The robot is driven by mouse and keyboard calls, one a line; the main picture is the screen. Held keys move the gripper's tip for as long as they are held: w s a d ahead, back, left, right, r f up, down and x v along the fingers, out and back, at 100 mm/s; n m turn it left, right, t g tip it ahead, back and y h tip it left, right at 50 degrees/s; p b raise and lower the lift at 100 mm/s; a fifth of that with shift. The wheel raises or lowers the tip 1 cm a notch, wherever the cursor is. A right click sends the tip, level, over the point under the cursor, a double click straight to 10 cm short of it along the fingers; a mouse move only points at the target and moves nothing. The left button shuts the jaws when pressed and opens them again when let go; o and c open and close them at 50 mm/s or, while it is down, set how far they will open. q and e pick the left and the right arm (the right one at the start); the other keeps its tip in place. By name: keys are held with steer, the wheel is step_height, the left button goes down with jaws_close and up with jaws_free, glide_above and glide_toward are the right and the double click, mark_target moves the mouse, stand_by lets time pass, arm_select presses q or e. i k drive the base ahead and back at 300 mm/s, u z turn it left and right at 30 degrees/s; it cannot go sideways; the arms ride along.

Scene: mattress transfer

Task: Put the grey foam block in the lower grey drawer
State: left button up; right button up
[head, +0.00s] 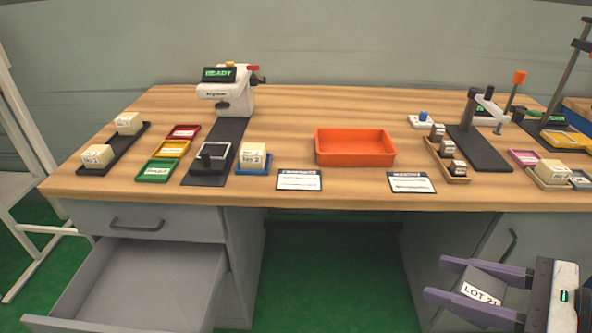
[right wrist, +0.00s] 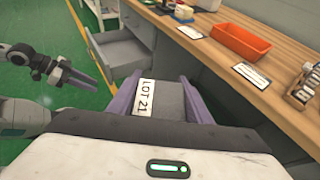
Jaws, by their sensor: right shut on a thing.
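My right gripper (head: 438,278) is at the lower right of the head view, in front of the workbench. Its purple fingers are shut on the grey foam block (head: 470,277), which has a white LOT 21 label. The block (right wrist: 171,100) also shows between the fingers in the right wrist view. The lower grey drawer (head: 150,285) is pulled open at the lower left of the head view and looks empty. It also shows in the right wrist view (right wrist: 118,52). The block is well to the right of the drawer. My left gripper (right wrist: 78,78) shows at the left of the right wrist view, its jaws unclear.
A shut drawer with a handle (head: 137,226) is above the open one. The wooden bench top (head: 330,108) carries an orange bin (head: 355,147), coloured trays, cream blocks and devices. The green floor (head: 330,270) between the cabinets is clear. A white frame (head: 22,130) stands at left.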

mark_target(139, 281)
steer(key=k, duration=0.3)
steer(key=u, duration=2.3)
steer(key=i, duration=1.25)
steer(key=z, duration=0.6)
